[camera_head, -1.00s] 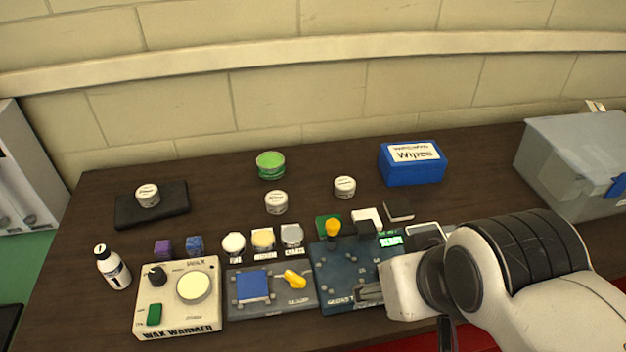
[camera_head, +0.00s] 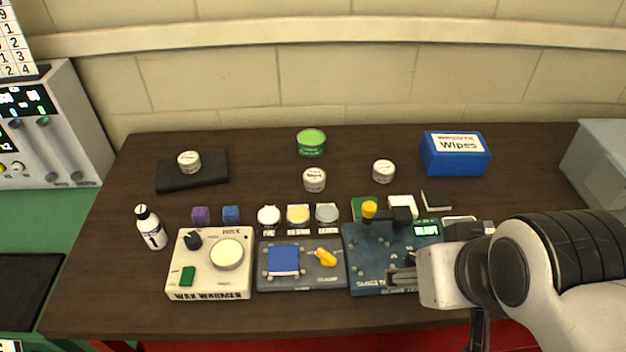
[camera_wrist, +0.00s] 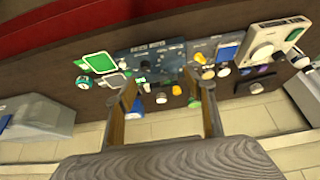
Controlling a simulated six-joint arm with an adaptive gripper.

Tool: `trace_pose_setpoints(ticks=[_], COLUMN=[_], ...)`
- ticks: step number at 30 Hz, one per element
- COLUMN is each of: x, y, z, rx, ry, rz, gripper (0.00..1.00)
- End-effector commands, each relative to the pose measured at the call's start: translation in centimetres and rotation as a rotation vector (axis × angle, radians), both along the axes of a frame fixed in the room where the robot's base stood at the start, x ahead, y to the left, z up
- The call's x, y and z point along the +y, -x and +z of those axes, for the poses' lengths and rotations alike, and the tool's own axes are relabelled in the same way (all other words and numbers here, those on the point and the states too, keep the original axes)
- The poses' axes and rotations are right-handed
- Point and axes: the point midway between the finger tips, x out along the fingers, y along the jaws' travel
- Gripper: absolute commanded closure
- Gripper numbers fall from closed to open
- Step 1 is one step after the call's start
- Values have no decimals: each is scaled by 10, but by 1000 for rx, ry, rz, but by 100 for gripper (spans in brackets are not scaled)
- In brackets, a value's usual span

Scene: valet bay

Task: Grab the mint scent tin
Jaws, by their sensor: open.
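Three small white tins with dark lettering stand on the dark wooden table: one (camera_head: 189,162) on a black case, one (camera_head: 314,180) in the middle, and one (camera_head: 384,171) further right. Their lettering is too small to tell surely which is mint. A larger green tin (camera_head: 311,143) stands behind the middle one. My gripper (camera_wrist: 168,92) is open, its two fingers apart in the wrist view with nothing held between them. In the head view my arm reaches in from the right, and the fingers cannot be made out; the white tins are away from it, to the left and back.
A wax warmer (camera_head: 210,284), a clamp panel (camera_head: 300,280) and a dark panel with a yellow knob (camera_head: 365,262) line the front. Jars (camera_head: 298,214) stand behind them. A white bottle (camera_head: 151,228) is left; a blue wipes box (camera_head: 455,158) is back right.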

Motion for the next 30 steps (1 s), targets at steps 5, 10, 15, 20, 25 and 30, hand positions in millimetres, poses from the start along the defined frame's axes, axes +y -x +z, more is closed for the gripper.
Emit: trace_pose_setpoints(ticks=[5,10,15,20,25,30], x=[0,0,0,6,24,51], y=[0,0,0,-8,-32,-69], z=[0,0,0,1,5,11], rx=[0,0,-1,-11,-45,-100], ry=[0,0,-1,-16,-58,-124], rz=[0,0,0,13,44,80], gripper=[46,42,42,42,42,42])
